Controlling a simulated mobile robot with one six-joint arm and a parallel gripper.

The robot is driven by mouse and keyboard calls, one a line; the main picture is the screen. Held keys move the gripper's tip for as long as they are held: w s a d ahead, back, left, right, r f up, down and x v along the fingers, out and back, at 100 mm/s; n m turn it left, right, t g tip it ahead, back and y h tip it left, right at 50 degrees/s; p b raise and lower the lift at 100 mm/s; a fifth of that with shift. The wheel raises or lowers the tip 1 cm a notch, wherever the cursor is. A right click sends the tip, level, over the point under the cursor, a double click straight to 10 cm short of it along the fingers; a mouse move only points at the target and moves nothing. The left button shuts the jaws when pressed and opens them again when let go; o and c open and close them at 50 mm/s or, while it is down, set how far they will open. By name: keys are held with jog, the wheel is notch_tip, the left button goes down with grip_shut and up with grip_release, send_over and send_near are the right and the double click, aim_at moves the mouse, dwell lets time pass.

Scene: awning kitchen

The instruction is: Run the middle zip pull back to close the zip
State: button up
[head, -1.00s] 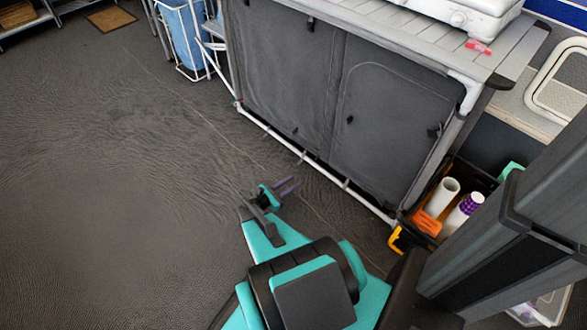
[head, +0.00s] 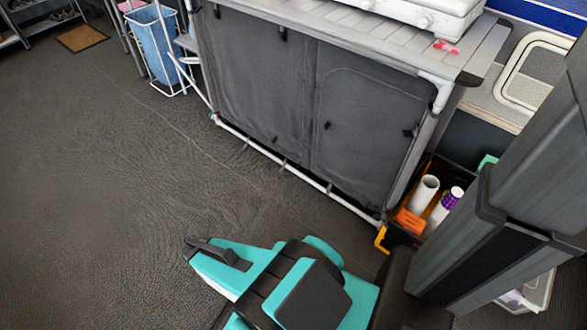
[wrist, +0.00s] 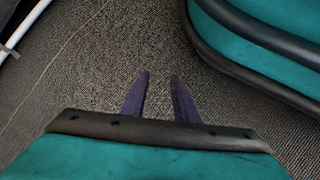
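A grey fabric cabinet stands in the upper middle of the head view. Its right-hand door panel (head: 365,125) has a curved zip line along its top and left side. A small dark zip pull (head: 327,125) hangs on the left side of this panel, between a dark tab (head: 283,33) at upper left and another dark pull (head: 409,132) at right. The panel looks flat. My gripper (wrist: 160,76) shows in the wrist view with two purple fingers apart and nothing between them, over the dark floor. It is hidden in the head view and apart from the cabinet.
A white frame rail (head: 290,165) runs along the cabinet's foot. A black crate with a paper roll (head: 424,193) and an orange item (head: 409,221) stands at its right end. A blue bin (head: 155,45) stands at left. The floor (head: 110,190) is clear.

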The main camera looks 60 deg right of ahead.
jog(key=s+a+r+m+y, duration=0.1)
jog(key=s+a+r+y, duration=0.1)
jog(key=a, duration=0.7)
jog(key=s+a+r+m+y, duration=0.1)
jog(key=a+r+m+y, duration=0.1)
jog(key=a, duration=0.7)
jog(key=shift+s+a+r+m+t+y, duration=0.15)
jog(key=shift+s+r+m+t+y, duration=0.2)
jog(key=shift+y, duration=0.25)
jog(key=shift+s, duration=0.1)
